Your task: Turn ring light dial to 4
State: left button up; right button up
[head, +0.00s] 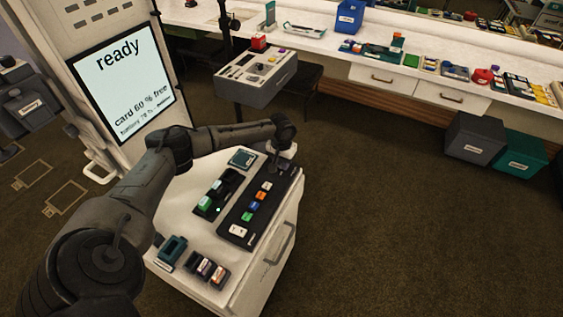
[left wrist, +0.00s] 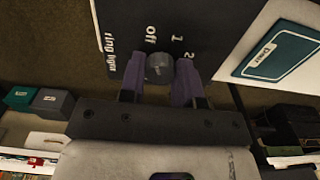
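The ring light dial (left wrist: 159,68) is a small grey round knob on a dark panel, seen in the left wrist view. The white marks "off", "1" and "2" stand around it, with the words "ring light" beside them; no 4 mark can be made out. In the head view my left gripper (head: 279,160) is at the far end of the dark panel (head: 236,229), and the dial is hidden there. My right gripper is not in view.
The white cart top (head: 196,256) also carries a teal-edged card (head: 243,157), a black tray (head: 218,190) with coloured pieces, and a teal holder (head: 172,250). A screen (head: 121,80) reading "ready" stands at the left. The floor right of the cart is clear.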

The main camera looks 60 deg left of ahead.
pick_arm(q)
jog(key=c, duration=0.3)
jog(key=shift+r+p, duration=0.15)
jog(key=shift+p, duration=0.2)
jog(key=shift+c, duration=0.2)
jog(key=m+p, duration=0.3)
jog(key=p, duration=0.3)
jog(key=shift+r, duration=0.2)
jog(key=shift+f+m+p, duration=0.15)
jog(key=shift+m+p, duration=0.65)
jog(key=shift+m, duration=0.3)
jog(key=shift+m+p, duration=0.4)
jog(key=shift+m, duration=0.5)
jog(key=m+p, duration=0.1)
jog(key=m, duration=0.3)
jog(key=shift+f+m, duration=0.1)
jog(key=shift+m, duration=0.2)
jog(key=m, duration=1.1)
jog(key=shift+m, duration=0.4)
jog(key=m+b, duration=0.1)
jog(key=m, duration=0.5)
jog(key=shift+w+b, duration=0.1)
jog(key=shift+b, duration=0.25)
jog(key=m+b, duration=0.1)
jog(key=m, duration=0.3)
jog(key=shift+m, duration=1.3)
